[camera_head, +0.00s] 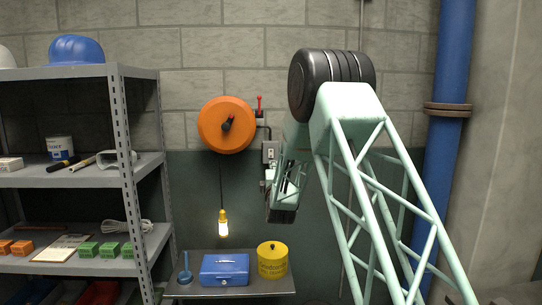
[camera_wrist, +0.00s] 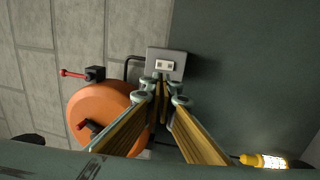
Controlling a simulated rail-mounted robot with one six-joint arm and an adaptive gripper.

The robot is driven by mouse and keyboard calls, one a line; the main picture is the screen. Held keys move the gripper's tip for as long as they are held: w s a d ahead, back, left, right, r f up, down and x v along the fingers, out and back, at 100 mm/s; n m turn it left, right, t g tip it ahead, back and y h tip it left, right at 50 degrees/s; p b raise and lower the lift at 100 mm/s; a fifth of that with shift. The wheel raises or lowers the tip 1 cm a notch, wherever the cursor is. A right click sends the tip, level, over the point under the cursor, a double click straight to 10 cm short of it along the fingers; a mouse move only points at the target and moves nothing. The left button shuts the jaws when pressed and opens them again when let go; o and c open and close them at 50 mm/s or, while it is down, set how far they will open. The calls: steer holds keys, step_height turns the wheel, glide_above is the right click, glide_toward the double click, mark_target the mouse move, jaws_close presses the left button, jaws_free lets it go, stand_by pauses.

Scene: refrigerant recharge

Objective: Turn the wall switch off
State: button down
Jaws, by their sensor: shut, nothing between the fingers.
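The wall switch is a small grey box (camera_head: 270,152) on the wall, right of the orange reel in the head view. In the wrist view its grey plate (camera_wrist: 180,57) faces me, with a pale insert (camera_wrist: 166,65) bearing two small dark marks. My gripper (camera_wrist: 162,92) is shut and empty, its fingertips in front of the plate's lower edge in the wrist view. Whether they touch it I cannot tell. In the head view my arm partly hides the gripper, just below the switch. The hanging yellow lamp (camera_head: 223,224) is lit; it also shows in the wrist view (camera_wrist: 262,161).
The orange reel (camera_head: 226,125) with a red lever (camera_head: 260,102) is close beside the switch. Below are a blue box (camera_head: 225,269) and yellow canister (camera_head: 272,260) on a small table. A loaded shelf (camera_head: 140,165) stands left, a blue pipe (camera_head: 449,130) right.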

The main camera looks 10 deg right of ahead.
mark_target(270, 151)
steer(key=shift+w+d+r, duration=0.2)
steer(key=shift+w+r, duration=0.1)
steer(key=shift+w, duration=1.95)
steer(key=shift+w+d+r, duration=0.25)
steer(key=shift+w+r, duration=0.1)
steer(key=shift+w, duration=1.9)
steer(key=shift+w+d+r, duration=0.2)
steer(key=shift+w+r, duration=0.1)
steer(key=shift+w, duration=1.95)
steer(key=shift+a+r, duration=0.1)
steer(key=shift+a, duration=0.1)
